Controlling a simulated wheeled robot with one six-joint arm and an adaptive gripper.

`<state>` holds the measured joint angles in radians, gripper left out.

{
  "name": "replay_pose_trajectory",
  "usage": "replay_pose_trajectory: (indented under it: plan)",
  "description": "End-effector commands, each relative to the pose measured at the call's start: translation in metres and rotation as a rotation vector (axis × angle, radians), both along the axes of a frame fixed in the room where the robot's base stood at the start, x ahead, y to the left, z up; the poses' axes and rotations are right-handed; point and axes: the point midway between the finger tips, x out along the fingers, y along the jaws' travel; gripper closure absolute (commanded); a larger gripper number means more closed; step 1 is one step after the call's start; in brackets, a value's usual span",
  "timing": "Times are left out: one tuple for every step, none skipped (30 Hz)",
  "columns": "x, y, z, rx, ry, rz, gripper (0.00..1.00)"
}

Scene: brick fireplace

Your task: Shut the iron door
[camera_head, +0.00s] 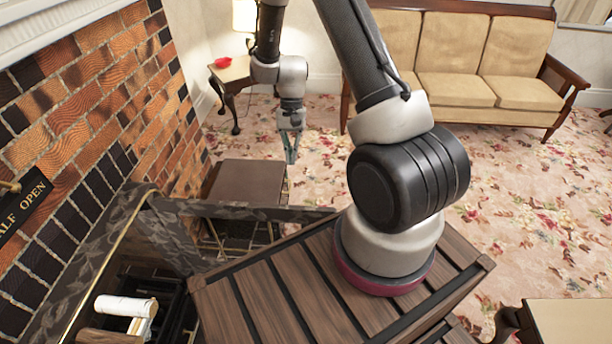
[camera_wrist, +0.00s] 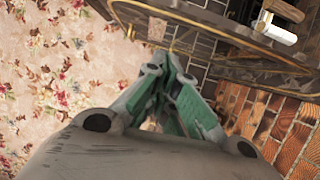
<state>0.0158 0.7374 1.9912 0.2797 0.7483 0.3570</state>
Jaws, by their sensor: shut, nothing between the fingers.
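A dark, mottled panel (camera_head: 265,212) stands out from the fireplace into the room in the head view; it looks like the iron door, standing open. In the wrist view, a dark panel with a thin brass-coloured edge (camera_wrist: 232,72) runs across the upper right, beyond the fingers. My gripper (camera_head: 291,158) points down over the carpet, on the far side of the panel and apart from it. Its green fingers (camera_wrist: 164,68) are shut and empty. The door's lower part is hidden behind the slatted wooden top.
The brick fireplace (camera_head: 100,95) rises at left, with pale logs (camera_head: 125,306) in its dark opening and a sign reading "ALF OPEN" (camera_head: 25,210). A brown box (camera_head: 247,183) stands beyond the panel. A sofa (camera_head: 450,90) and side table (camera_head: 235,75) stand behind.

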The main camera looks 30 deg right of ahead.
Motion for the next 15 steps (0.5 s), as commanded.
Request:
replay_pose_trajectory:
  plan:
    - [-0.003,0.001,-0.005,0.0,0.004,-0.001,1.0]
    - [-0.004,0.001,-0.008,0.001,0.006,-0.001,1.0]
    - [-0.006,0.003,-0.014,0.0,0.006,-0.001,1.0]
    - [-0.008,0.004,-0.019,0.0,0.006,-0.001,1.0]
    - [-0.01,0.005,-0.024,0.001,0.007,-0.001,1.0]
    - [-0.012,0.007,-0.032,0.0,0.007,0.001,1.0]
    - [-0.014,0.008,-0.037,0.0,0.007,0.001,1.0]
    - [-0.016,0.01,-0.044,0.0,0.007,0.001,1.0]
    - [-0.019,0.012,-0.052,0.0,0.007,0.001,1.0]
    - [-0.021,0.013,-0.058,0.0,0.007,0.001,1.0]
    - [-0.023,0.015,-0.064,0.0,0.008,0.002,1.0]
    - [-0.026,0.017,-0.072,-0.001,0.007,0.002,1.0]
    - [-0.028,0.018,-0.078,0.0,0.007,0.001,1.0]
    - [-0.029,0.019,-0.084,-0.001,0.007,0.002,1.0]
    - [-0.032,0.021,-0.091,-0.001,0.007,0.002,1.0]
